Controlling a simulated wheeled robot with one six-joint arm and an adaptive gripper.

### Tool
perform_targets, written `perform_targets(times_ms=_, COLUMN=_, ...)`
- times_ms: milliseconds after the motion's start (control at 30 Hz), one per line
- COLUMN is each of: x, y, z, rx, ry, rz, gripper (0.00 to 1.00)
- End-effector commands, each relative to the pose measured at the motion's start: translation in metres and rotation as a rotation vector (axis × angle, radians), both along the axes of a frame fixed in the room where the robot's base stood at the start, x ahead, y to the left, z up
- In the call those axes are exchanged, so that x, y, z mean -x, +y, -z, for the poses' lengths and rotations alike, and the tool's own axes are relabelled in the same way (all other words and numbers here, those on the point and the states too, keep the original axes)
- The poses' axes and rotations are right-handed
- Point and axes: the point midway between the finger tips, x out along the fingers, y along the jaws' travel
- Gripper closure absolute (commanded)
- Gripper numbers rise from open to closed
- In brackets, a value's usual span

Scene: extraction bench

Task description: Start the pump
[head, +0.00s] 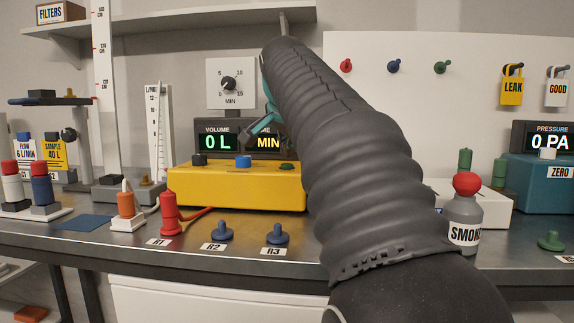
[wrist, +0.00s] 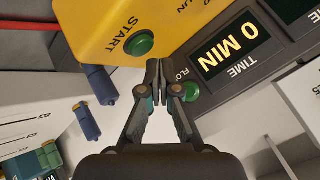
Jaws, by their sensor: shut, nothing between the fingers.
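The yellow pump box (head: 235,188) stands on the bench, with a black, a blue and a green knob on top in the head view. In the wrist view the yellow box (wrist: 95,25) bears a green button (wrist: 140,43) beside the word START. My gripper (wrist: 158,68) is shut and empty, its tips just beside that button in the picture; I cannot tell the gap. In the head view my gripper (head: 247,136) is in front of the display, above the box, partly hidden by my arm. The display (head: 220,142) reads 0 L; its time panel (wrist: 228,48) reads 0 MIN.
A second green round part (wrist: 190,92) is by the FLOW label. A dial timer (head: 231,84) stands behind the display. A smoke bottle (head: 463,213) is right of my arm.

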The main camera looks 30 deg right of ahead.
Motion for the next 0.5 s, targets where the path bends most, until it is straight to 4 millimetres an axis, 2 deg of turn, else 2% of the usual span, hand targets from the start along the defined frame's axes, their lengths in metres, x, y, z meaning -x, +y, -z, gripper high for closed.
perform_targets(times_ms=500, x=0.0002, y=0.0000, z=0.0086, rx=0.000, ry=-0.001, rz=-0.001, gripper=1.00)
